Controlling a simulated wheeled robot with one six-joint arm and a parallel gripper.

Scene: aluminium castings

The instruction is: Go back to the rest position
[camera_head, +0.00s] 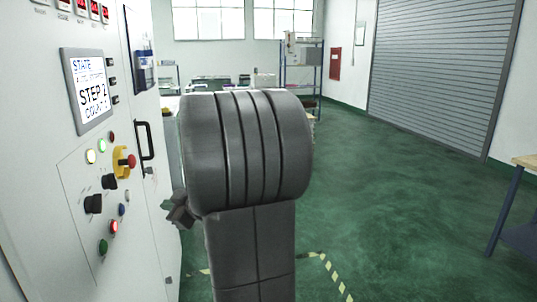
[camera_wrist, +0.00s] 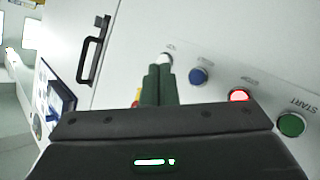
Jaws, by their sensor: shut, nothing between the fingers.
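My gripper (camera_wrist: 160,72) shows in the wrist view with its two dark green fingers together, shut and empty. The fingertips are close to a white button (camera_wrist: 166,59) on the pale panel; I cannot tell whether they touch it. To its right are a blue button (camera_wrist: 198,76), a lit red button (camera_wrist: 239,96) and a green button (camera_wrist: 291,125) marked START. In the head view my arm fills the middle and hides most of the gripper.
A shelf rack (camera_head: 300,75) stands at the back. A table (camera_head: 525,162) is at the right edge. The green floor (camera_head: 400,210) between is open.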

